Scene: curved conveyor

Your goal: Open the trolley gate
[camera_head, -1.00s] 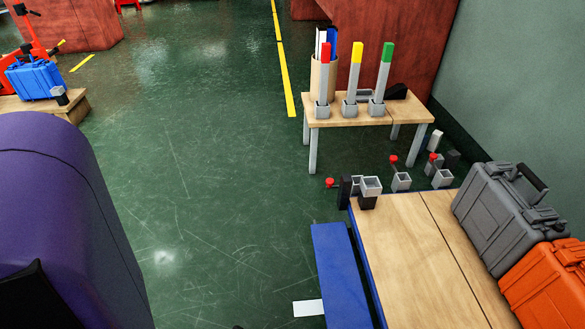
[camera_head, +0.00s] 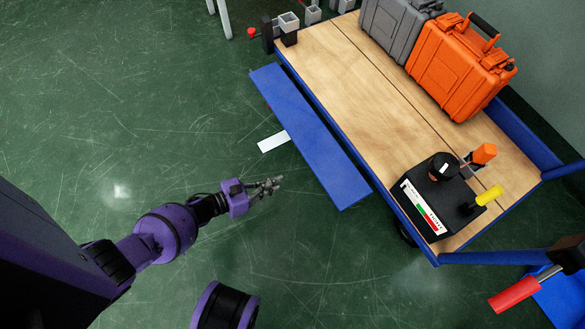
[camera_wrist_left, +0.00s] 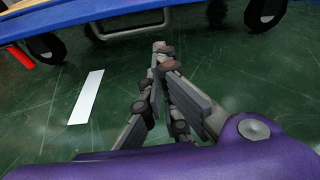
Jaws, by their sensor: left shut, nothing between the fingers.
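The trolley (camera_head: 350,70) has a wooden top and a blue frame. A long blue panel (camera_head: 310,140) runs along its left side, angled slightly away from the deck; I cannot tell for certain that it is the gate. My left gripper (camera_head: 278,184) is shut and empty over the floor, left of the panel and apart from it. In the left wrist view the gripper (camera_wrist_left: 162,52) points toward the trolley's blue lower edge (camera_wrist_left: 75,20). A grey metal handle (camera_wrist_left: 130,33) shows under that edge. My right gripper is out of view.
A grey case (camera_head: 393,25), an orange case (camera_head: 455,65) and a black device (camera_head: 440,190) with orange and yellow handles sit on the trolley. A white strip (camera_head: 273,142) lies beside the panel. A red handle (camera_head: 514,293) is at lower right. Left floor is clear.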

